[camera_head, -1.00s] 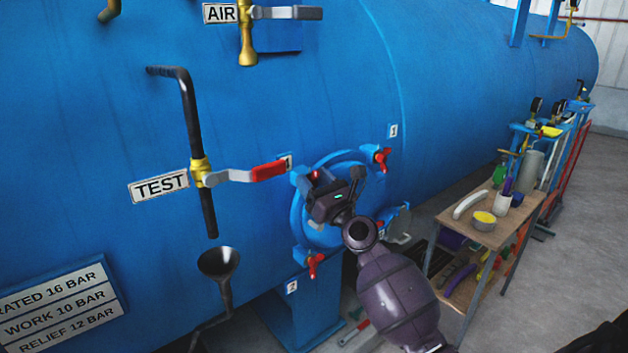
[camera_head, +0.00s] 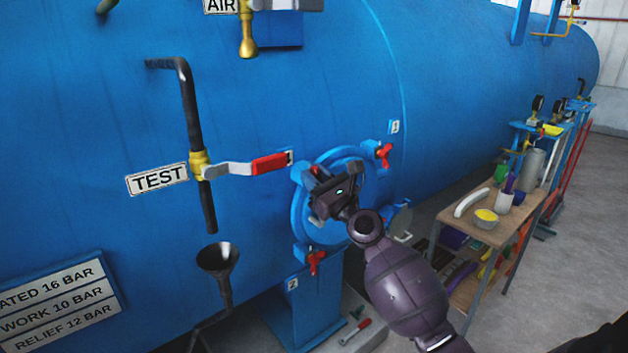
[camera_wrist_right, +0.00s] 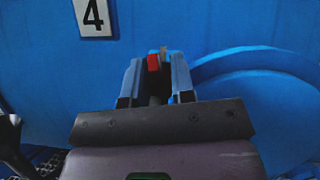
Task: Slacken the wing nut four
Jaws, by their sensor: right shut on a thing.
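Wing nut four (camera_head: 315,170) is a small red piece at the upper left of the round blue hatch (camera_head: 297,215), beside the number 4 plate, which the right wrist view shows clearly (camera_wrist_right: 93,16). My right gripper (camera_head: 320,178) is shut on this wing nut. In the right wrist view a bit of its red (camera_wrist_right: 153,62) shows between the fingers of my right gripper (camera_wrist_right: 156,78); most of the nut is hidden. My left gripper is not in view.
Other red wing nuts sit at the hatch's upper right (camera_head: 384,152) and lower left (camera_head: 316,260). The red-handled TEST valve lever (camera_head: 255,166) is close on the left, above a black funnel (camera_head: 219,259). A wooden trolley (camera_head: 463,213) with tools stands at right.

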